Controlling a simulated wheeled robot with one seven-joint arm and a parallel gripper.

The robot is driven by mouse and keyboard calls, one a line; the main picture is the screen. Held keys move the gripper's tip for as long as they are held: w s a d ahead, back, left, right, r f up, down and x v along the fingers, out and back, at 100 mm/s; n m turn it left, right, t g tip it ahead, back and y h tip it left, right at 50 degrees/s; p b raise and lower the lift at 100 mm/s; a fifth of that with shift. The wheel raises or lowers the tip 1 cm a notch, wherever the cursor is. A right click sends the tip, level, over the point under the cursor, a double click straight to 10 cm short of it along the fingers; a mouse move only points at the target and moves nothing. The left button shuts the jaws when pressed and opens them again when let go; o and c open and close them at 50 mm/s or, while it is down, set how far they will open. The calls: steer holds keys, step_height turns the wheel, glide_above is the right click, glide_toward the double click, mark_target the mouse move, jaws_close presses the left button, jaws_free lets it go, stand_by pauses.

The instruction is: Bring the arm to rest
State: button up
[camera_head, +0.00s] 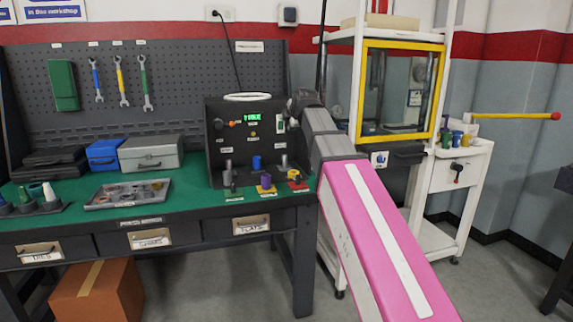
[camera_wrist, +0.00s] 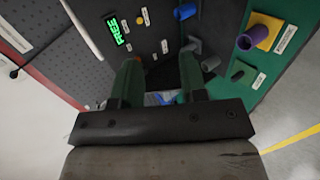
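My arm, with a pink link and grey wrist, reaches up over the right end of the workbench in the head view. My gripper (camera_head: 302,102) is at the right edge of the black test panel (camera_head: 218,137), its fingers mostly hidden there. In the wrist view my gripper (camera_wrist: 160,74) shows two green fingers apart, with nothing clearly held between them. Beyond them are the panel, with a lit green display (camera_wrist: 118,32), and several pegs, including a blue one (camera_wrist: 185,11) and a purple one (camera_wrist: 252,38).
The green workbench (camera_head: 75,203) holds a grey parts tray (camera_head: 98,202), a silver case (camera_head: 150,153) and a blue box (camera_head: 103,153). A yellow-framed cabinet (camera_head: 441,92) on a white stand is right of the arm. A cardboard box (camera_head: 118,292) sits under the bench.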

steer(key=s+d+f+m+g+h, duration=0.1)
steer(key=s+d+f+m+g, duration=0.15)
steer(key=f, duration=0.75)
steer(key=s+d+f+m+g, duration=0.1)
steer(key=s+d+f+m, duration=0.2)
steer(key=f, duration=0.6)
steer(key=s+d+f+m+g+h, duration=0.1)
steer(key=s+d+f+m+g, duration=0.2)
steer(key=f, duration=0.7)
steer(key=s+d+f+m+g, duration=0.2)
steer(key=s+d+f+m, duration=0.2)
steer(key=s+f, duration=0.5)
steer(key=s+d+f+m+g+h, duration=0.1)
steer(key=s+d+f+m, duration=0.3)
steer(key=s+f+m, duration=0.4)
step_height(320, 180, down, 6)
steer(key=shift+s+f+m+g, duration=0.1)
steer(key=shift+s+m+g, duration=0.25)
steer(key=shift+s+g, duration=0.25)
steer(key=shift+w+d, duration=0.1)
